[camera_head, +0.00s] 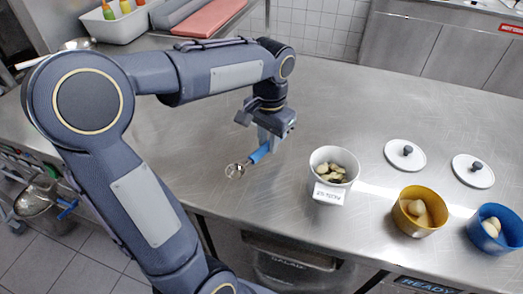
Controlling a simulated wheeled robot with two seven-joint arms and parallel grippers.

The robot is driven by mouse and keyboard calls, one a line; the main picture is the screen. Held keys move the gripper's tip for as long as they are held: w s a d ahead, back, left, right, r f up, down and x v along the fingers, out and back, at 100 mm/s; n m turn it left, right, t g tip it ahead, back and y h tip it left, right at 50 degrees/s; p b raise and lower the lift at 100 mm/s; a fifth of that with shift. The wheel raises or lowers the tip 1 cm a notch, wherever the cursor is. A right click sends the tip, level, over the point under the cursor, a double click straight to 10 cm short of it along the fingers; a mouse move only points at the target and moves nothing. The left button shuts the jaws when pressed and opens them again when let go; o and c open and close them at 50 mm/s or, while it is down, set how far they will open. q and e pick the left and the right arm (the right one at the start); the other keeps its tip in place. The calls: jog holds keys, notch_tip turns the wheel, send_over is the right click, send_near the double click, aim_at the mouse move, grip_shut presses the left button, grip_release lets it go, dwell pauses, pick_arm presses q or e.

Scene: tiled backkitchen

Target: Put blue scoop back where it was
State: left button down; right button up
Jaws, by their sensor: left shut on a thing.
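The blue scoop (258,154) has a blue handle and a small metal bowl end. My left gripper (264,143) points down over the steel counter (180,150) and is shut on the blue handle. The scoop's metal end (235,171) points down to the left, near the counter's front edge; I cannot tell whether it touches the counter. My right gripper is not in view.
A white bowl of food pieces (331,160) with a label stands right of the scoop. A yellow bowl (418,211) and a blue bowl (494,229) stand further right, with two white lids (405,154) behind. A white bin (118,25) is back left.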

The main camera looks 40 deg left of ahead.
aim_at(262, 160)
pick_arm(q)
jog(key=shift+w+a+f, duration=0.2)
jog(key=shift+a+f, duration=0.7)
jog(key=shift+f, duration=0.2)
jog(key=f, duration=0.3)
jog(key=shift+w+a+f, duration=0.1)
jog(key=shift+a+f, duration=0.15)
jog(key=shift+f, duration=0.1)
jog(key=c, duration=1.3)
grip_release()
jog(key=shift+r, duration=0.1)
notch_tip(262, 160, up, 11)
jog(key=p, duration=0.1)
jog(key=s+d+f+n+t+h, duration=0.1)
jog(key=s+d+f+t, duration=0.1)
jog(key=s, duration=0.3)
jog(key=s+d+f+n+t+h, duration=0.1)
jog(key=s+d+f, duration=0.1)
jog(key=s+d, duration=0.2)
jog(key=s+d+f+t+h, duration=0.1)
jog(key=s+d+f+t, duration=0.1)
jog(key=s+d, duration=0.2)
jog(key=shift+s+d+f+n+t+h, duration=0.1)
jog(key=shift+s+f+n+t+h, duration=0.1)
jog(key=shift+s, duration=0.6)
jog(key=shift+s+f+n+t+h, duration=0.1)
jog(key=shift+s+n+h, duration=0.1)
jog(key=shift+s, duration=0.55)
